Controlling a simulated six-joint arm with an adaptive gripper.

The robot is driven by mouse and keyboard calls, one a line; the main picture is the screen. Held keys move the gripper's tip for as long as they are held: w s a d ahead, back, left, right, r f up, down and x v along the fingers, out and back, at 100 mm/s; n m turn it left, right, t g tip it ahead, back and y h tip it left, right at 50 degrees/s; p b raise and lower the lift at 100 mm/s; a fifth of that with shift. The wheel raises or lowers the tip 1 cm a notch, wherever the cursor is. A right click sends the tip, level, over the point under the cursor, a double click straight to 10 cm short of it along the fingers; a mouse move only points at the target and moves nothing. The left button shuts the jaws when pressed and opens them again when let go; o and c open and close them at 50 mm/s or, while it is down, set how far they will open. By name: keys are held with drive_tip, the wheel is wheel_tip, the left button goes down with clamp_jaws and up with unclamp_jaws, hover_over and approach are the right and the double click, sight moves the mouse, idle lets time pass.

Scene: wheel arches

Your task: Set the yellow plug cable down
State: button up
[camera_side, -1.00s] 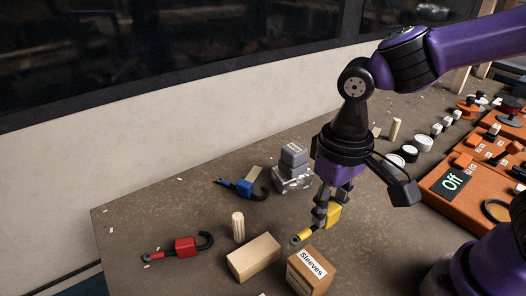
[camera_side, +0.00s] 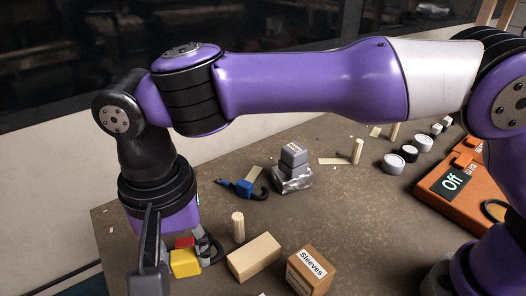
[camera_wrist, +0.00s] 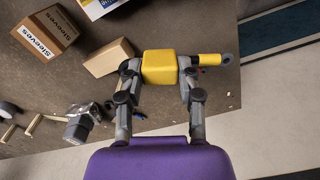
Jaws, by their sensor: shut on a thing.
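The yellow plug cable (camera_side: 185,263) is a yellow block held by my gripper (camera_wrist: 159,68) near the table's left front edge. In the wrist view the yellow block (camera_wrist: 159,64) sits between both fingertips, with its yellow end (camera_wrist: 208,60) sticking out to the right. In the side view its height above the table is hard to tell. The red plug cable (camera_side: 184,242) shows just behind it, mostly hidden by the yellow block and my gripper. The blue plug cable (camera_side: 242,188) lies farther back on the table.
A wooden block (camera_side: 254,258) and a Sleeves box (camera_side: 310,270) stand right of my gripper. A wooden dowel (camera_side: 238,227) stands upright close by. The table edge (camera_wrist: 240,75) runs close to the yellow end.

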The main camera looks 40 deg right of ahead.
drive_tip(key=f, duration=1)
drive_tip(key=shift+a+f, duration=0.15)
drive_tip(key=shift+a, duration=0.2)
drive_tip(key=shift+f, duration=0.15)
drive_tip(key=o, duration=0.9)
drive_tip(key=shift+o, duration=0.2)
